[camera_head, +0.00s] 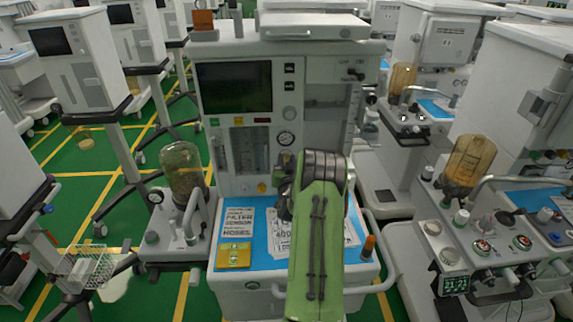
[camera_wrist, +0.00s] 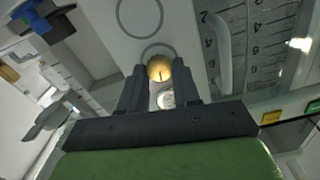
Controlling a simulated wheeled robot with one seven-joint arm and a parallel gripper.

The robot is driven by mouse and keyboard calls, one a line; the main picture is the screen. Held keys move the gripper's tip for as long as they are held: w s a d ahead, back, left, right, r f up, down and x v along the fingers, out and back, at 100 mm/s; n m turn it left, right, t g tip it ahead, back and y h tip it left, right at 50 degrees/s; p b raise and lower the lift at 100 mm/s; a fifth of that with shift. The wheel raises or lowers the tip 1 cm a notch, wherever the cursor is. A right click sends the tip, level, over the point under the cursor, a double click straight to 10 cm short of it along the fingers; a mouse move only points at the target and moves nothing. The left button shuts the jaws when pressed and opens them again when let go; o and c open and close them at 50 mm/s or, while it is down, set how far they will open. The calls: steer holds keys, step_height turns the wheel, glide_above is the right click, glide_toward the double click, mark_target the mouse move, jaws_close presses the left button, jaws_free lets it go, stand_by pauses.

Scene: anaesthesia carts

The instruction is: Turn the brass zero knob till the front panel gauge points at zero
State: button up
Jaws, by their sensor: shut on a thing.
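The brass zero knob (camera_wrist: 159,67) shows in the wrist view as a round brass piece with a dark line on its face. My gripper (camera_wrist: 159,73) is shut on it, one dark finger on each side. In the head view my gripper (camera_head: 284,190) is at the front panel, its fingertips and the knob largely hidden by my green arm. The front panel gauge (camera_head: 287,139) is a small white round dial with a dark rim, just above my gripper. Its needle is too small to read.
The cart's blue work surface (camera_head: 229,270) holds printed sheets and a yellow packet (camera_head: 234,255). Another cart (camera_head: 510,185) stands close on the right.

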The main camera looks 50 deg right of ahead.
steer(key=m+b, duration=0.1)
steer(key=m, duration=0.2)
steer(key=shift+f+m, duration=0.1)
steer(key=shift+m, duration=0.2)
steer(key=shift+s+m+b, duration=0.1)
steer(key=shift+m+b, duration=0.3)
steer(key=shift+m, duration=1.8)
steer(key=o, duration=1)
steer(key=shift+o, duration=0.2)
steer(key=b+v, duration=1.1)
steer(key=v, duration=0.4)
steer(key=shift+s+a+b, duration=0.25)
steer(key=shift+s+b, duration=0.05)
steer(key=shift+b, duration=0.1)
